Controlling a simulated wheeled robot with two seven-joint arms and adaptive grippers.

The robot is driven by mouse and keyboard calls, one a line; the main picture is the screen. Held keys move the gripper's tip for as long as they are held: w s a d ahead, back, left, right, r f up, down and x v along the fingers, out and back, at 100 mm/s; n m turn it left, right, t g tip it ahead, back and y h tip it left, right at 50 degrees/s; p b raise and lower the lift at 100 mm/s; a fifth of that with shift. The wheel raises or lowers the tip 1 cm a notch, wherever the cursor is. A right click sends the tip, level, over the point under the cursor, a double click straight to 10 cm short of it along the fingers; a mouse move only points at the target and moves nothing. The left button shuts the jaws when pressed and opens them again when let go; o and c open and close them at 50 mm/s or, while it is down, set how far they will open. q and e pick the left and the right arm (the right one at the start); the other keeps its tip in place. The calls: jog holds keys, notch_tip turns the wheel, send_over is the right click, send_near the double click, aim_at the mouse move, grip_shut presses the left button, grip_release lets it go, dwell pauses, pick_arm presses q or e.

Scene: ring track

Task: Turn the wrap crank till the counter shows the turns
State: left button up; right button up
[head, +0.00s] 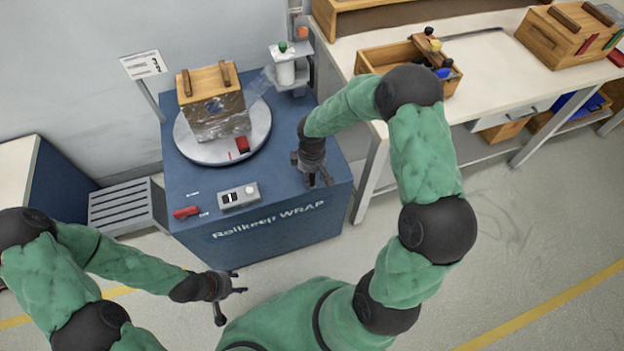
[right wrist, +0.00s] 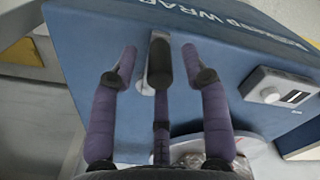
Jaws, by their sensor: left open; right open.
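The wooden crate (head: 211,103), partly covered in clear film, sits on the round grey turntable (head: 186,148) of the blue wrapping machine (head: 265,240). A control box (head: 238,196) with a small display stands at the front; it also shows in the right wrist view (right wrist: 271,92). The display's figure is too small to read. My right gripper (head: 318,180) is open over the machine's right side. In the right wrist view, what looks like the crank's dark handle (right wrist: 160,62) is between its spread fingers; contact cannot be told. My left gripper (head: 238,285) is open and empty before the machine.
A card (head: 143,65) on a post behind the machine seems to show a 3. A film roll (head: 286,70) stands at the back right. A red item (head: 186,212) lies at the front left. The right bench (head: 480,70) holds an open wooden box (head: 382,60) and a crate (head: 565,38).

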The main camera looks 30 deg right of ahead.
jog(key=shift+f, duration=0.8)
jog(key=shift+c, duration=0.3)
grip_shut()
